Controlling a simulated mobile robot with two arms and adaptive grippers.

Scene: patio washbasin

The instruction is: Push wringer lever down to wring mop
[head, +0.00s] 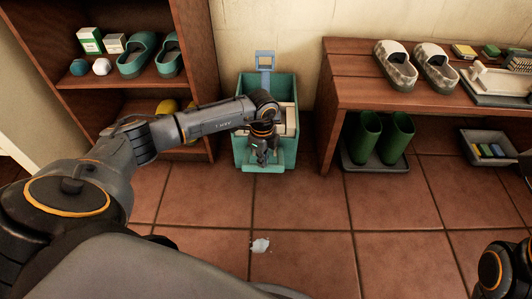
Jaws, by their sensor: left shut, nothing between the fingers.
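A teal mop bucket (245,153) stands on the tiled floor in the middle, between the shelf unit and the bench. A pale blue handle (265,55), apparently the wringer lever, stands upright at its back edge against the wall. A cream wringer part (290,120) shows inside the bucket. My left gripper (262,160) is shut and empty, pointing down over the front part of the bucket, well in front of the handle. My left arm hides part of the bucket's inside. No mop can be made out. My right gripper is out of view.
A wooden shelf unit (185,92) with teal slippers (138,54) stands at left. A wooden bench (345,88) at right has shoes on top, and green boots (380,138) below. A whitish patch (261,245) lies on the otherwise clear floor in front.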

